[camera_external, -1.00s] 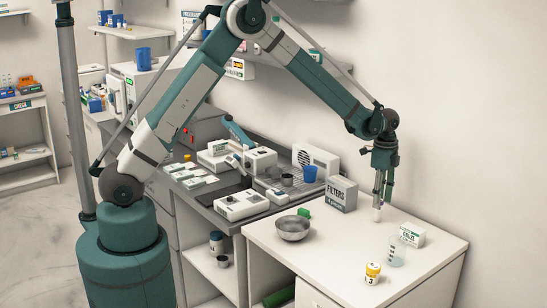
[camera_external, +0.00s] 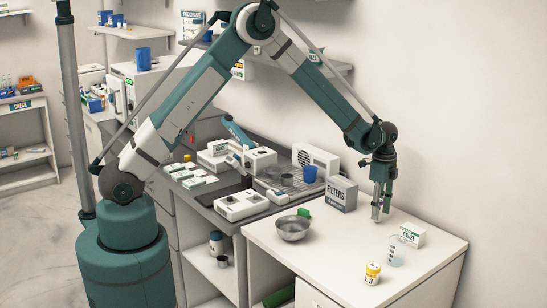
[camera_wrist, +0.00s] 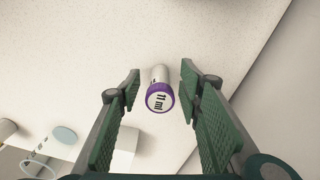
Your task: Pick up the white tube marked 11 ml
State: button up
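The white tube (camera_wrist: 157,76) stands on the white counter with its purple-rimmed cap towards the camera, marked 11 ml, in the wrist view. My gripper (camera_wrist: 160,80) is open, with one green-padded finger on each side of the tube and a visible gap on both sides. In the external view my gripper (camera_external: 381,212) points down, low over the counter near the wall. The fingers mostly hide the tube there, and only a trace of purple shows between them.
A gauze box (camera_external: 412,235) and a clear beaker (camera_external: 396,252) stand close to the gripper on its right. A yellow-capped jar (camera_external: 372,274) is nearer the front edge. A filters box (camera_external: 341,194) and a metal bowl (camera_external: 292,228) stand to the left. The counter's front middle is clear.

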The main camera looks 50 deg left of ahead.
jog(key=shift+c, duration=0.5)
jog(key=c, duration=0.8)
jog(key=shift+r, duration=0.15)
jog(key=shift+r+b, duration=0.35)
jog(key=shift+r, duration=4.5)
